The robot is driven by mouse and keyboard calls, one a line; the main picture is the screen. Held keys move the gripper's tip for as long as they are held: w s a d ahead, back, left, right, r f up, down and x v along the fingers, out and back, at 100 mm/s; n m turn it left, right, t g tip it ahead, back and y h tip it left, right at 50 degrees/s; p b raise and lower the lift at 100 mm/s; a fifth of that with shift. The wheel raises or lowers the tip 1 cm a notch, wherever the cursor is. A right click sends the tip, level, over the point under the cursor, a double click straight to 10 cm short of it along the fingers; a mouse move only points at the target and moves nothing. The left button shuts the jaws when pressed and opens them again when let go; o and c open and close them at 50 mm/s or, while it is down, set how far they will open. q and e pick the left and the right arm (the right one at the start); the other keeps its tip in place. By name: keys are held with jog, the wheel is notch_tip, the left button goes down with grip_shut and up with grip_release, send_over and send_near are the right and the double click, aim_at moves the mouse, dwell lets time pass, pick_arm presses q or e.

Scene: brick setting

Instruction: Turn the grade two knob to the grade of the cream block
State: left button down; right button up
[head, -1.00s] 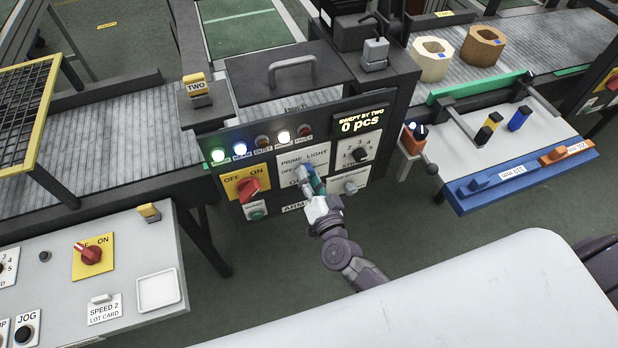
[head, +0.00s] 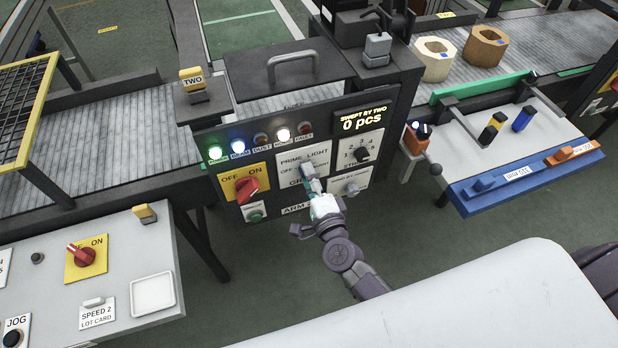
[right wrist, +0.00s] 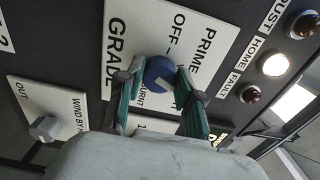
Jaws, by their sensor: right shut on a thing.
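The grade knob (head: 308,169), blue with a pale pointer mark in the right wrist view (right wrist: 160,73), sits on a white GRADE plate (head: 288,160) on the dark machine panel. PRIME, LIGHT, OFF and BURNT are lettered around it, some partly covered. My right gripper (head: 312,183) is shut on the knob; its green fingers (right wrist: 155,95) flank it in the right wrist view. The pointer's exact setting is hard to read. The cream block (head: 434,72), with a hole and a small blue mark, stands on the conveyor at upper right. My left gripper is not in view.
A brown block (head: 486,48) stands beside the cream one. A red OFF/ON switch (head: 246,187), a green button (head: 256,215), a STRENGTH dial (head: 361,154) and a grey knob (head: 352,190) surround the plate closely. The display (head: 361,120) reads 0 pcs.

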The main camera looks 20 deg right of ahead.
jog(key=shift+m, duration=0.4)
jog(key=o, duration=1.2)
jog(key=shift+c, duration=0.2)
jog(key=s, duration=1.2)
jog(key=shift+d, duration=0.25)
